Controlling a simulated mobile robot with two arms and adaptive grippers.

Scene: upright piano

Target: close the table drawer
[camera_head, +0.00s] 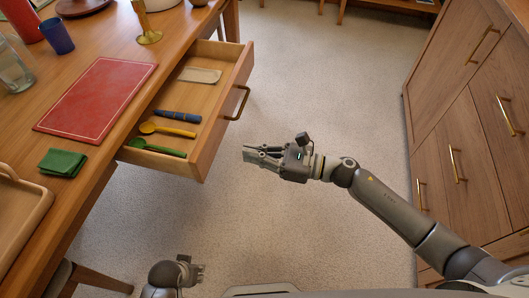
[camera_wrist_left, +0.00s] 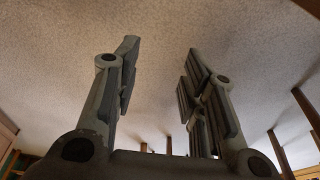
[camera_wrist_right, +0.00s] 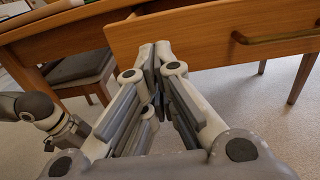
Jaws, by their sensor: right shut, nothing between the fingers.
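The table drawer (camera_head: 196,100) is pulled out from the right side of the wooden table (camera_head: 97,37). It holds a dark blue utensil, a yellow spoon, a green spoon and a pale flat piece. A brass handle (camera_head: 237,103) is on its front. My right gripper (camera_head: 247,154) is shut and empty, right of the drawer front's near end and apart from it in the head view. In the right wrist view the drawer front (camera_wrist_right: 215,32) stands just beyond the fingertips. My left gripper (camera_wrist_left: 160,75) is open and empty, low at the bottom of the head view.
On the table are a red mat (camera_head: 97,97), a green cloth (camera_head: 62,162), a blue cup (camera_head: 57,36), a tray (camera_head: 20,212) and a brass stand (camera_head: 147,30). Wooden cabinets (camera_head: 470,110) stand at the right. Carpet (camera_head: 320,80) between is clear. A stool (camera_head: 95,277) is bottom left.

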